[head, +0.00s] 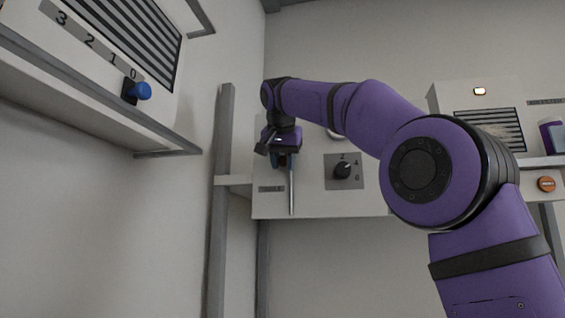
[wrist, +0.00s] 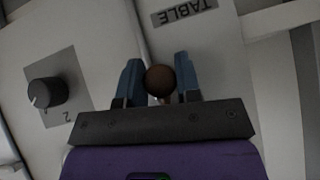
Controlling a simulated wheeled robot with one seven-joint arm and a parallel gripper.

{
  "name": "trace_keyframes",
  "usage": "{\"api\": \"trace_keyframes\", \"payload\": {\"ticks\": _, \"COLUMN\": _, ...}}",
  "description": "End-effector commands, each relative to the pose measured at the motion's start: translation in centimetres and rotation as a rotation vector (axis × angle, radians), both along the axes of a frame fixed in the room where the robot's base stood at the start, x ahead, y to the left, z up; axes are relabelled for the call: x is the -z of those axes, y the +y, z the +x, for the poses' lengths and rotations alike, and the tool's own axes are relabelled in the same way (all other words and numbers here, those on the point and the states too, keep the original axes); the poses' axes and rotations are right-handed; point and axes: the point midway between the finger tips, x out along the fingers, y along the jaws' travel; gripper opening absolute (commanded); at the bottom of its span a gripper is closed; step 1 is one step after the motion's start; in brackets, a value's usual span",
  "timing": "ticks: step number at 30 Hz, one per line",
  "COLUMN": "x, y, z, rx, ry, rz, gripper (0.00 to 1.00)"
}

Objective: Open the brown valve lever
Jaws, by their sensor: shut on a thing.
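The brown ball end of the valve lever (wrist: 160,81) sits between the two blue fingers of my gripper (wrist: 160,84) in the wrist view. The gripper is shut on it. In the head view my gripper (head: 285,160) is at the upper part of a thin grey rod (head: 291,190) on a pale panel (head: 320,205). The brown knob is hidden there by the gripper. A label reading TABLE (wrist: 185,11) is beside the lever in the wrist view.
A black dial (head: 343,170) on a grey plate is right of my gripper; it also shows in the wrist view (wrist: 47,92). A blue-knobbed switch (head: 141,91) is on the left wall panel. An orange button (head: 546,184) is at the right. A grey post (head: 219,200) stands left.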

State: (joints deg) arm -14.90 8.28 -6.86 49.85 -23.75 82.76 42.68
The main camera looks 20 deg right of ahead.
Motion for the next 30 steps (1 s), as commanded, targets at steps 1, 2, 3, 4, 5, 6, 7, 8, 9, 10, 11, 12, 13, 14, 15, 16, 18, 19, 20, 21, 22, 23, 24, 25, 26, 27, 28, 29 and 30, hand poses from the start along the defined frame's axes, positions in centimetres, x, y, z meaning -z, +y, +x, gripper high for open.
{"api": "trace_keyframes", "payload": {"ticks": 1, "x": 0.0, "y": -0.1, "z": 0.0, "rx": 0.003, "ry": 0.002, "rz": 0.000, "gripper": 0.00}}
{"api": "trace_keyframes", "payload": {"ticks": 2, "x": 0.0, "y": -0.1, "z": 0.0, "rx": 0.003, "ry": 0.002, "rz": 0.000, "gripper": 0.00}}
{"api": "trace_keyframes", "payload": {"ticks": 3, "x": 0.0, "y": -0.1, "z": 0.0, "rx": 0.003, "ry": 0.002, "rz": 0.000, "gripper": 0.00}}
{"api": "trace_keyframes", "payload": {"ticks": 4, "x": 0.0, "y": -0.1, "z": 0.0, "rx": 0.003, "ry": 0.002, "rz": 0.000, "gripper": 0.00}}
{"api": "trace_keyframes", "payload": {"ticks": 5, "x": 0.0, "y": -0.1, "z": 0.0, "rx": 0.002, "ry": 0.003, "rz": 0.000, "gripper": 0.38}}
{"api": "trace_keyframes", "payload": {"ticks": 6, "x": 0.0, "y": -0.1, "z": 0.0, "rx": 0.002, "ry": 0.003, "rz": 0.000, "gripper": 0.47}}
{"api": "trace_keyframes", "payload": {"ticks": 7, "x": 0.0, "y": -0.1, "z": 0.0, "rx": 0.002, "ry": 0.003, "rz": 0.000, "gripper": 0.54}}
{"api": "trace_keyframes", "payload": {"ticks": 8, "x": 0.0, "y": -0.1, "z": 0.0, "rx": 0.002, "ry": 0.003, "rz": 0.000, "gripper": 0.56}}
{"api": "trace_keyframes", "payload": {"ticks": 9, "x": 0.0, "y": -0.1, "z": 0.0, "rx": 0.002, "ry": 0.001, "rz": 0.000, "gripper": 0.56}}
{"api": "trace_keyframes", "payload": {"ticks": 10, "x": 0.0, "y": -0.1, "z": 0.0, "rx": 0.002, "ry": 0.001, "rz": 0.000, "gripper": 0.56}}
{"api": "trace_keyframes", "payload": {"ticks": 11, "x": 0.0, "y": -0.1, "z": 0.0, "rx": 0.002, "ry": 0.001, "rz": 0.000, "gripper": 0.56}}
{"api": "trace_keyframes", "payload": {"ticks": 12, "x": 0.0, "y": -0.1, "z": 0.0, "rx": 0.002, "ry": 0.001, "rz": 0.000, "gripper": 0.56}}
{"api": "trace_keyframes", "payload": {"ticks": 13, "x": 0.0, "y": -0.1, "z": 0.0, "rx": 0.002, "ry": 0.001, "rz": 0.000, "gripper": 0.56}}
{"api": "trace_keyframes", "payload": {"ticks": 14, "x": 0.0, "y": -0.1, "z": 0.0, "rx": 0.002, "ry": 0.001, "rz": 0.000, "gripper": 0.56}}
{"api": "trace_keyframes", "payload": {"ticks": 15, "x": 0.0, "y": 0.0, "z": 0.0, "rx": 0.002, "ry": 0.001, "rz": 0.000, "gripper": 0.56}}
{"api": "trace_keyframes", "payload": {"ticks": 16, "x": 0.0, "y": 0.0, "z": -0.1, "rx": 0.001, "ry": 0.001, "rz": 0.001, "gripper": 0.56}}
{"api": "trace_keyframes", "payload": {"ticks": 18, "x": -0.3, "y": 0.1, "z": -0.3, "rx": 0.001, "ry": 0.001, "rz": 0.001, "gripper": 0.56}}
{"api": "trace_keyframes", "payload": {"ticks": 19, "x": -0.4, "y": 0.2, "z": -0.4, "rx": 0.001, "ry": 0.000, "rz": 0.001, "gripper": 0.56}}
{"api": "trace_keyframes", "payload": {"ticks": 20, "x": -0.7, "y": 0.3, "z": -0.6, "rx": 0.000, "ry": -0.001, "rz": 0.001, "gripper": 0.56}}
{"api": "trace_keyframes", "payload": {"ticks": 21, "x": -1.0, "y": 0.5, "z": -0.9, "rx": 0.000, "ry": -0.001, "rz": 0.001, "gripper": 0.56}}
{"api": "trace_keyframes", "payload": {"ticks": 22, "x": -1.3, "y": 0.6, "z": -1.2, "rx": 0.000, "ry": -0.001, "rz": 0.001, "gripper": 0.56}}
{"api": "trace_keyframes", "payload": {"ticks": 23, "x": -1.7, "y": 0.8, "z": -1.5, "rx": 0.000, "ry": -0.002, "rz": 0.002, "gripper": 0.56}}
{"api": "trace_keyframes", "payload": {"ticks": 24, "x": -2.2, "y": 1.0, "z": -2.0, "rx": 0.000, "ry": -0.002, "rz": 0.002, "gripper": 0.56}}
{"api": "trace_keyframes", "payload": {"ticks": 25, "x": -2.6, "y": 1.2, "z": -2.3, "rx": 0.001, "ry": -0.002, "rz": 0.001, "gripper": 0.56}}
{"api": "trace_keyframes", "payload": {"ticks": 26, "x": -3.1, "y": 1.4, "z": -2.7, "rx": -0.001, "ry": -0.002, "rz": 0.001, "gripper": 0.56}}
{"api": "trace_keyframes", "payload": {"ticks": 27, "x": -3.6, "y": 1.7, "z": -3.3, "rx": -0.001, "ry": -0.003, "rz": 0.002, "gripper": 0.56}}
{"api": "trace_keyframes", "payload": {"ticks": 28, "x": -4.0, "y": 1.9, "z": -3.7, "rx": -0.001, "ry": -0.001, "rz": 0.002, "gripper": 0.56}}
{"api": "trace_keyframes", "payload": {"ticks": 29, "x": -4.4, "y": 2.1, "z": -4.0, "rx": 0.000, "ry": -0.002, "rz": 0.002, "gripper": 0.56}}
{"api": "trace_keyframes", "payload": {"ticks": 30, "x": -5.0, "y": 2.4, "z": -4.5, "rx": 0.001, "ry": -0.001, "rz": 0.002, "gripper": 0.56}}
